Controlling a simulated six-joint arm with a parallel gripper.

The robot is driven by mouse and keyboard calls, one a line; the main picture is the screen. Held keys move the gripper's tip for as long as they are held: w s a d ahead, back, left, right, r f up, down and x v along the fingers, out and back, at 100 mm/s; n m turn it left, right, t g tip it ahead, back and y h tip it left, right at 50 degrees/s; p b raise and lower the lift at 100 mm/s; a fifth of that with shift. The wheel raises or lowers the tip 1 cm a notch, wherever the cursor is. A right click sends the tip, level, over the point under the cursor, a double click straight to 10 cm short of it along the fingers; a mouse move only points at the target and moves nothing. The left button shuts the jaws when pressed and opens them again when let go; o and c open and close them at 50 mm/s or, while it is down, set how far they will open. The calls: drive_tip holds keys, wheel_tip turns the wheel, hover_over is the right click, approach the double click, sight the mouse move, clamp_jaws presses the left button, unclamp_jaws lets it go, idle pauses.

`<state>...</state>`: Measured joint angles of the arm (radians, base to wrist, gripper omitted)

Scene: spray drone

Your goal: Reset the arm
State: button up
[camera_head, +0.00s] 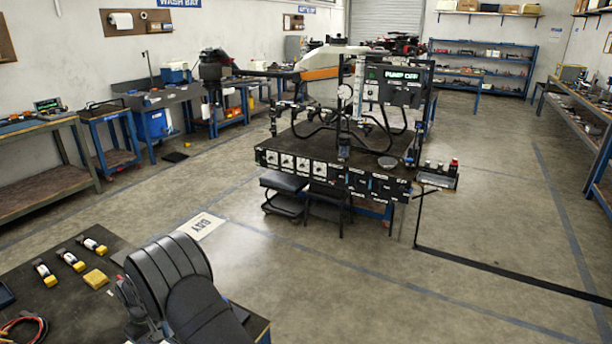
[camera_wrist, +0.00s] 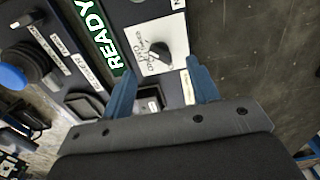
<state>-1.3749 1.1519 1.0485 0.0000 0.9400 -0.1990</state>
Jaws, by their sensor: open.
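My gripper (camera_wrist: 161,70) shows in the wrist view with its two blue fingers spread apart and nothing held between them. It is over a dark panel with a green READY sign (camera_wrist: 104,38) and a black rotary knob (camera_wrist: 160,51) on a white label plate. The knob lies beyond the fingertips, roughly between them. I cannot tell how far the fingers are from the panel. In the head view my dark arm is at the bottom left, and I cannot make out the gripper there.
In the wrist view a blue round button (camera_wrist: 12,77) sits left on the panel. In the head view a workbench with gauges and a PUMP OFF display (camera_head: 402,75) stands mid-room.

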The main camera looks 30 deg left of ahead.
drive_tip(key=shift+r, duration=2.3)
drive_tip(key=o, duration=0.3)
drive_tip(key=shift+d, duration=0.1)
drive_tip(key=o, duration=0.7)
drive_tip(key=r, duration=0.1)
drive_tip(key=d, duration=0.1)
drive_tip(key=r, duration=0.1)
drive_tip(key=shift+w+d+r, duration=0.15)
drive_tip(key=shift+d+r, duration=0.1)
drive_tip(key=shift+r, duration=0.1)
drive_tip(key=d+r, duration=0.6)
drive_tip(key=r, duration=0.1)
wheel_tip(320, 180, down, 10)
drive_tip(key=shift+w+d, duration=0.15)
drive_tip(key=shift+d, duration=0.1)
wheel_tip(320, 180, up, 10)
